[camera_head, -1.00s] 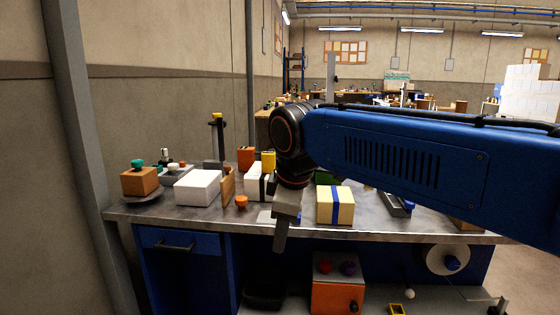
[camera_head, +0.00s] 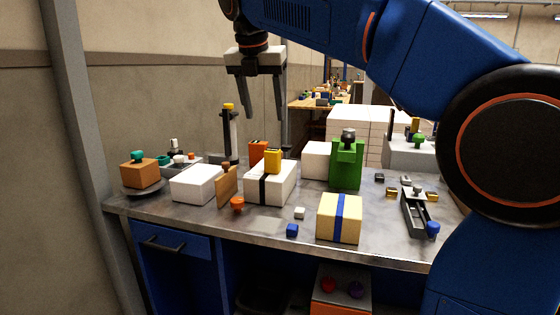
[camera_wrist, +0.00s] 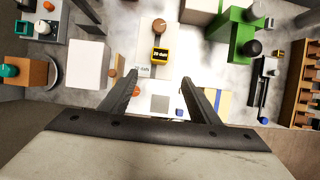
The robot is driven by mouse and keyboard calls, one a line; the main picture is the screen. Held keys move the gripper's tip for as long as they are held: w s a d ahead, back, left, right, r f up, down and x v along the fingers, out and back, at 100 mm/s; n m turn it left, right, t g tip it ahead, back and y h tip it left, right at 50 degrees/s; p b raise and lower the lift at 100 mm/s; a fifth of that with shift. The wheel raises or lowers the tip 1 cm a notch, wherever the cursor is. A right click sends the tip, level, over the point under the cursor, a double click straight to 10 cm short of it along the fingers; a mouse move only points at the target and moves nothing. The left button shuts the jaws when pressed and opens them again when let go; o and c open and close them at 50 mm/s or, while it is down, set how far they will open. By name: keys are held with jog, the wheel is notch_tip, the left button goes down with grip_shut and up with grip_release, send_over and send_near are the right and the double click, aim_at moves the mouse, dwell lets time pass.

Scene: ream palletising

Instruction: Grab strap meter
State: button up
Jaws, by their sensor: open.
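The strap meter looks to be the small yellow block (camera_head: 273,161) on top of a white ream with a black strap (camera_head: 262,186). My gripper (camera_head: 265,125) is open and empty, pointing down. It hangs above the bench and appears well clear of the yellow block. In the wrist view my gripper (camera_wrist: 160,79) has its two fingers spread apart.
An orange block (camera_head: 258,150) stands close behind the yellow block. A wooden piece (camera_head: 227,187) and a white box (camera_head: 196,184) are to its left. A green stand (camera_head: 347,163) and a yellow box with blue band (camera_head: 340,218) are to its right. Small cubes lie in front.

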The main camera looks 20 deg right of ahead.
aim_at(271, 151)
jog(key=x, duration=1.2)
jog(key=shift+a, duration=0.1)
jog(key=shift+w+x, duration=0.1)
jog(key=shift+x, duration=1.25)
jog(key=shift+w+x, duration=0.15)
jog(key=shift+x, duration=1.2)
jog(key=shift+r, duration=0.15)
jog(key=c, duration=1.3)
